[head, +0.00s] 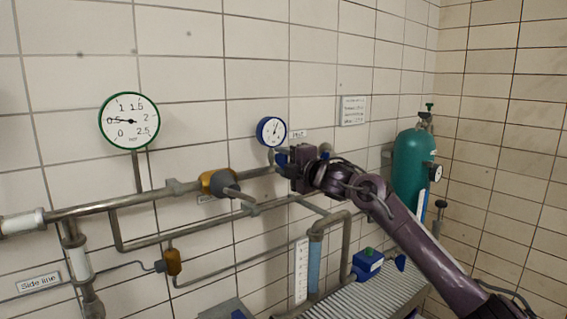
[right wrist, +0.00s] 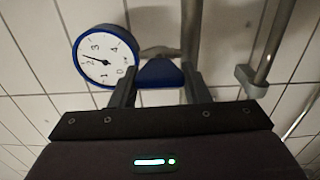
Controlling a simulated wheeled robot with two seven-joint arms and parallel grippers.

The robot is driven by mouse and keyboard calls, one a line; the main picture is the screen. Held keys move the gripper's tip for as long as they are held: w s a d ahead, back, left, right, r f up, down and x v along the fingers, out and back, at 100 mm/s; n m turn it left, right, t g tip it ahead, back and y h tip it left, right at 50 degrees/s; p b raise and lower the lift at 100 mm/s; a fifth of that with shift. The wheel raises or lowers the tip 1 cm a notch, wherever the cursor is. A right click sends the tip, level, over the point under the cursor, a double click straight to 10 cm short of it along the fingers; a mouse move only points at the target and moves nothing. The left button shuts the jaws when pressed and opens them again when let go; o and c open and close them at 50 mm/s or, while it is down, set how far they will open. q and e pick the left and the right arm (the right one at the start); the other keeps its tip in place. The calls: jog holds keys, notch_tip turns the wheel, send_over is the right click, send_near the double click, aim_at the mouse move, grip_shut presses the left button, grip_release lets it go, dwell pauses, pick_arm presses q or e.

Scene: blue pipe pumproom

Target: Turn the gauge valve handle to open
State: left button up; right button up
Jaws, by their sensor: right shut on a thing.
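My right gripper (head: 284,157) reaches the wall pipe just below the small blue-rimmed gauge (head: 271,131). In the right wrist view its two fingers (right wrist: 157,88) stand on either side of a blue handle (right wrist: 160,73), and it is shut on that handle. The blue-rimmed gauge (right wrist: 104,55) is close beside the left finger there, with its white dial and dark needle visible. In the head view the gripper body hides most of the handle. My left gripper is in neither view.
A green-rimmed gauge (head: 129,121) is on the wall at left. A brass valve (head: 219,183) sits on the main pipe. A green cylinder (head: 412,168) stands at right. A blue box (head: 367,264) is on the ribbed surface below my right arm.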

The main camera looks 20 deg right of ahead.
jog(key=shift+f, duration=0.1)
jog(key=o, duration=1)
jog(key=shift+c, duration=0.2)
jog(key=b+v, duration=0.3)
jog(key=v, duration=0.4)
jog(key=shift+s, duration=0.35)
jog(key=shift+d, duration=0.1)
